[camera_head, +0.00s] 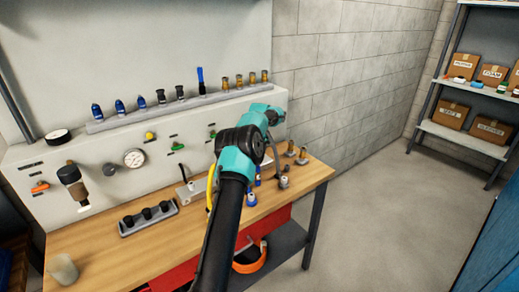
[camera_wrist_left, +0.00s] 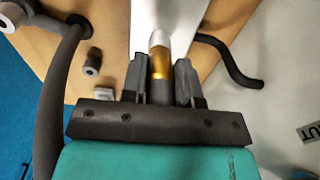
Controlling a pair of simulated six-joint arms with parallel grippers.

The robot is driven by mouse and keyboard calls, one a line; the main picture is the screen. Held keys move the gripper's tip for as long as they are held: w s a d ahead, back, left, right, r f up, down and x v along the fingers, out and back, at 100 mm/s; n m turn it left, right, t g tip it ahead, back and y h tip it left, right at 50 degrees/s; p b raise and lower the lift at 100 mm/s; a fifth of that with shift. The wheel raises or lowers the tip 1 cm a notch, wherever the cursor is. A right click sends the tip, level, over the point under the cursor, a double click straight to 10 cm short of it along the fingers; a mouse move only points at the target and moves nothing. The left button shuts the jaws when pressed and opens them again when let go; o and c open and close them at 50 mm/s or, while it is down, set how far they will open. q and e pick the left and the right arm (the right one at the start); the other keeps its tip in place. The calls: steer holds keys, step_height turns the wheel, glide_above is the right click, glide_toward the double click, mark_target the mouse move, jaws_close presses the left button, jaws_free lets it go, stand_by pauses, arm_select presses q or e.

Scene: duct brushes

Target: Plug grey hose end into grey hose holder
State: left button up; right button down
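One of my arms, teal and black, reaches over the workbench from the bottom of the head view; its gripper is not clearly seen there. In the left wrist view my left gripper (camera_wrist_left: 160,75) has its fingers close on both sides of a brass-coloured fitting (camera_wrist_left: 160,62) with a pale tip. A grey hose (camera_wrist_left: 53,95) curves down the left side of that view, its upper end in a dark ring. A dark bent hose (camera_wrist_left: 232,62) shows on the right. I cannot tell which part is the grey holder. My right gripper is not in view.
A black rack (camera_head: 148,218) with several dark pieces stands on the wooden bench (camera_head: 110,245). A pale cup (camera_head: 63,269) is at the front left. Brass pieces (camera_head: 290,147) stand at the right end. Several nozzles line a ledge (camera_head: 180,107) behind. The bench front has some bare room.

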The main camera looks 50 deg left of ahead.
arm_select(q)
steer(key=shift+s+d+f, duration=0.1)
steer(key=shift+d+f, duration=0.05)
steer(key=shift+f, duration=0.7)
jaws_close()
steer(key=shift+r, duration=3.3)
steer(key=shift+w, duration=0.2)
steer(key=w+d+f, duration=0.1)
steer(key=w+d, duration=0.6)
steer(key=d, duration=0.3)
steer(key=shift+d+f, duration=0.25)
steer(key=shift+d, duration=0.15)
steer(key=shift+w, duration=0.1)
